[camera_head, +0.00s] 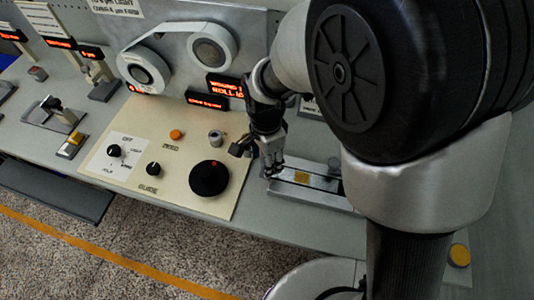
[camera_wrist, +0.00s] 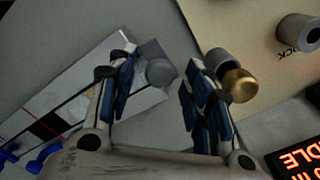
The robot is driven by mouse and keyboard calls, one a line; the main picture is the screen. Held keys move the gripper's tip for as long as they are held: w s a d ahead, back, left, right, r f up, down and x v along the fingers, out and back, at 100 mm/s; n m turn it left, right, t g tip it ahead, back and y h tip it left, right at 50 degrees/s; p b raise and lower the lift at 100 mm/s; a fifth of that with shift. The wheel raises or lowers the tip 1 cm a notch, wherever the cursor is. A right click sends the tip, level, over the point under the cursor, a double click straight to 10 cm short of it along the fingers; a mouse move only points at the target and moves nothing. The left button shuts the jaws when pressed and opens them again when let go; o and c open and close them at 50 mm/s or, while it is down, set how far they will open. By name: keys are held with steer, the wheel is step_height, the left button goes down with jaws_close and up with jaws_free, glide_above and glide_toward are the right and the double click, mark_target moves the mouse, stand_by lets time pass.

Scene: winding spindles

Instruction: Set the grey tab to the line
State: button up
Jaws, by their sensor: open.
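My gripper (camera_head: 270,172) hangs over the near left end of a metal slide plate (camera_head: 318,197) on the bench. In the wrist view my gripper (camera_wrist: 155,100) is open, its two blue-padded fingers well apart. A grey tab (camera_wrist: 157,66), with a squarish part and a rounded end, shows just beside the left finger, towards the gap. I cannot tell whether the finger touches it. The pale plate (camera_wrist: 75,88) carries dark lines and a small red mark (camera_wrist: 43,131) to the left of the fingers. In the head view the tab is not clear behind my gripper.
A brass knob (camera_wrist: 238,86) on a grey post is close by the right finger. A cream panel (camera_head: 130,190) with a large black dial (camera_head: 209,178) lies left of my gripper. Lit displays (camera_head: 226,88) and a winding roll (camera_head: 212,46) stand behind. Blue parts (camera_wrist: 38,160) show at the plate's far end.

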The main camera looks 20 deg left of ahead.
steer(key=shift+c, duration=0.6)
jaws_close()
